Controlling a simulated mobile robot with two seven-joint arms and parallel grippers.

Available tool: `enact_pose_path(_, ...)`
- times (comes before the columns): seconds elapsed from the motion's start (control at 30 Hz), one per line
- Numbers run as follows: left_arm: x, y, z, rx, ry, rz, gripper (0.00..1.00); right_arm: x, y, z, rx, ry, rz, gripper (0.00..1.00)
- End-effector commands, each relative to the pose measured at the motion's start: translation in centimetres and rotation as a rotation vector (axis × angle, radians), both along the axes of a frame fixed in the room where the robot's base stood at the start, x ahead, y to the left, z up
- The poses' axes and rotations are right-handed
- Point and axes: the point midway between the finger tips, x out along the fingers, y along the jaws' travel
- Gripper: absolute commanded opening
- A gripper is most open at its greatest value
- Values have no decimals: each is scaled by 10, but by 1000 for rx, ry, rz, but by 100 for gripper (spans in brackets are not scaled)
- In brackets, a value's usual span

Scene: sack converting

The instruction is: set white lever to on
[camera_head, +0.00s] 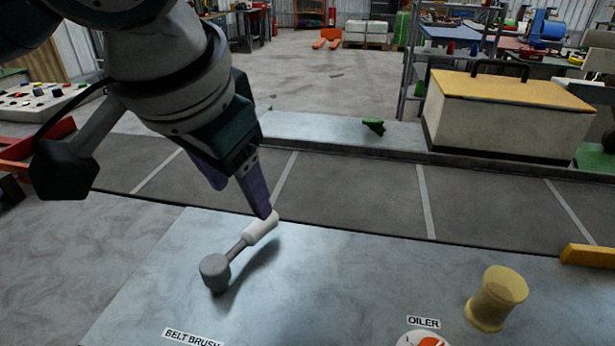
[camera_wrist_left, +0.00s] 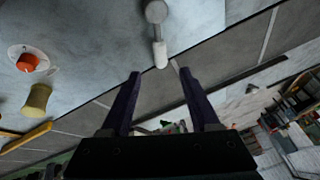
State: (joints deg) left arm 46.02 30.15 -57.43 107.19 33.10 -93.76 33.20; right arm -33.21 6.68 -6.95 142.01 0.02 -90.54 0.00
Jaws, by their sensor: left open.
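The white lever (camera_head: 261,229) has a white grip on a grey rod, which rises from a round grey hub (camera_head: 215,272) on the pale metal panel. The lever leans up and to the right in the head view. In the left wrist view the white grip (camera_wrist_left: 160,54) points toward the gap between my fingers. My left gripper (camera_head: 266,212) is at the grip's tip in the head view, and its purple fingers are open. The wrist view shows the open fingers (camera_wrist_left: 160,72) with nothing held between them. Whether a finger touches the grip I cannot tell. My right gripper is out of view.
A yellow spool-shaped knob (camera_head: 497,298) and an oiler control (camera_head: 424,339) stand on the panel at right. A dark belt (camera_head: 350,190) runs behind the panel. A yellow-topped box (camera_head: 505,115) and a green object (camera_head: 374,125) sit beyond it.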

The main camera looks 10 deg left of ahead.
Motion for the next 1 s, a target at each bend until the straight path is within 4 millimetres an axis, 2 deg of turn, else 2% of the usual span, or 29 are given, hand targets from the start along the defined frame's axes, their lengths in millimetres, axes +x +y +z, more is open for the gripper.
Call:
enact_pose_path(0.17, 8, 2, -18, 4, 2, 4, 62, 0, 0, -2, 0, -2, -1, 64)
enact_pose_path(0.4, 28, 3, -61, 5, 2, 2, 62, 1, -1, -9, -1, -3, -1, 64)
enact_pose_path(0.53, 36, 3, -77, 3, 0, 1, 62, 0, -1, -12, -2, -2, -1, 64)
enact_pose_path(0.7, 41, 3, -87, 3, -1, 0, 62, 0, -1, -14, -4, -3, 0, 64)
enact_pose_path(1.0, 42, 3, -88, 2, -2, -1, 61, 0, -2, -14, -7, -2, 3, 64)
